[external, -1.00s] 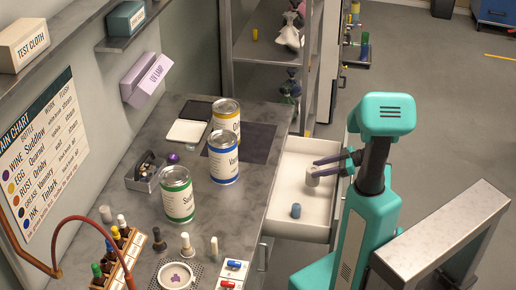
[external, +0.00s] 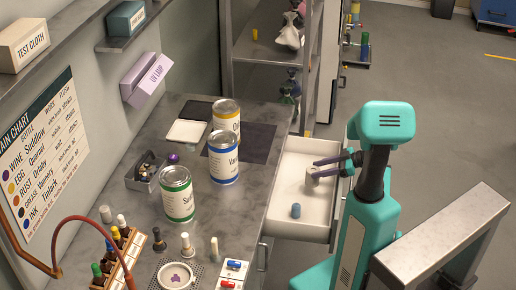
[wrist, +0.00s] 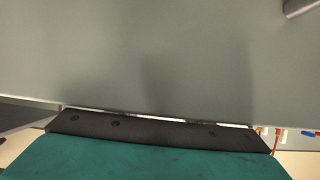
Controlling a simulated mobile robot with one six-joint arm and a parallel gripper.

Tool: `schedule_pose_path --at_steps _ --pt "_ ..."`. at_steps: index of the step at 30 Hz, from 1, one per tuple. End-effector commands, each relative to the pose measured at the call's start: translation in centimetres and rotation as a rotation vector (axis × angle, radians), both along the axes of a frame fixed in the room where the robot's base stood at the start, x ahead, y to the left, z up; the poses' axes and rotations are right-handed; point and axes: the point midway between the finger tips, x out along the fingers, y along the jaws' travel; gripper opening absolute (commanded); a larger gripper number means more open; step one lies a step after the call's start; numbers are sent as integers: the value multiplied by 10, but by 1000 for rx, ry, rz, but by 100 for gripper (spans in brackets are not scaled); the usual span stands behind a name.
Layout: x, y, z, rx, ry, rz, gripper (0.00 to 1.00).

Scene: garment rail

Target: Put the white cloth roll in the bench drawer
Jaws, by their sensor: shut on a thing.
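The white cloth roll (external: 311,181) shows in the external view, upright at the tips of my gripper (external: 318,169). The gripper's dark fingers are shut on the roll and partly cover it. They hold it inside the outline of the open bench drawer (external: 318,233); I cannot tell whether its lower end touches the drawer floor. The wrist view shows mostly a plain grey surface, and I cannot make out the roll there.
A small blue roll (external: 296,210) stands in the drawer, nearer its front. The bench top (external: 228,238) beside the drawer holds several paint-like cans, including a blue-banded one (external: 224,160). A shelf rack (external: 262,50) stands behind the drawer.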

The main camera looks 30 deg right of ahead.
Motion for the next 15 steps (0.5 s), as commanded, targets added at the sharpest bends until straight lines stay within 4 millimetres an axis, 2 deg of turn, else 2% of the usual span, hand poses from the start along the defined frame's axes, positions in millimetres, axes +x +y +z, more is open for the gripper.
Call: schedule_pose_path --at_steps 1,4,5,8,15 --pt "-3 1 -12 -9 12 7 22" --pt "-3 2 -12 -9 12 7 22" --pt "-3 2 -13 -11 12 7 47" --pt "-3 2 -13 -11 12 8 64" --pt "-4 2 -14 -11 12 8 64"
